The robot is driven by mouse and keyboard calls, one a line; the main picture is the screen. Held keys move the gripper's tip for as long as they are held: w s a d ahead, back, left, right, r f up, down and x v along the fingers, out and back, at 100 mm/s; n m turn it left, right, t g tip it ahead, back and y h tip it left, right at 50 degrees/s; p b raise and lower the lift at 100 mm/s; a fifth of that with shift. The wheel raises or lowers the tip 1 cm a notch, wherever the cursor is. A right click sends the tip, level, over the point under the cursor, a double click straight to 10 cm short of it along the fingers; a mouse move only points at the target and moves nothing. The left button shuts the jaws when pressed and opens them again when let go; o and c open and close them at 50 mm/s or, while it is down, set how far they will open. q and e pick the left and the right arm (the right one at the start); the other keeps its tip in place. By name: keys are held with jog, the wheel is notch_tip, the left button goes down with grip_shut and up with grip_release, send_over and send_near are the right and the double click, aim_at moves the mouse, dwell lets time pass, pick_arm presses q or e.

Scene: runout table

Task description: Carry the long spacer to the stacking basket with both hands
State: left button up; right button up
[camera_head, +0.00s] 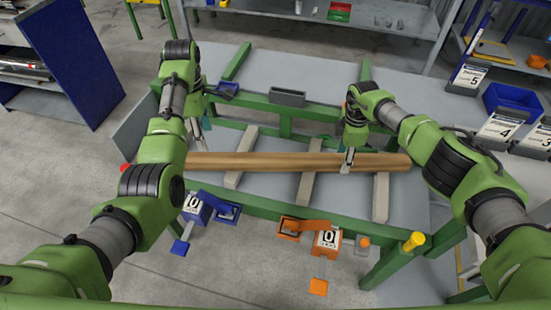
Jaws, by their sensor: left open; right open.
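The long spacer (265,161), a brown wooden bar, lies left to right across several pale grey bars on the runout table. My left gripper (202,139) is open by the bar's left end, partly hidden behind my forearm. My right gripper (348,158) is open at the bar, right of its middle, with its fingers reaching down over it. I cannot tell whether either gripper touches the bar. My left arm hides the bar's left tip. I cannot make out a stacking basket for certain.
Grey bars (309,183) lie crosswise under the spacer. A dark grey tray (287,97) sits at the table's back. A blue clamp (195,208) and an orange clamp (327,240) are at the front edge. A blue bin (512,98) stands right. Open floor (60,180) lies left.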

notch_tip(320, 180, up, 10)
jog(key=shift+r, duration=0.2)
dwell(0.6)
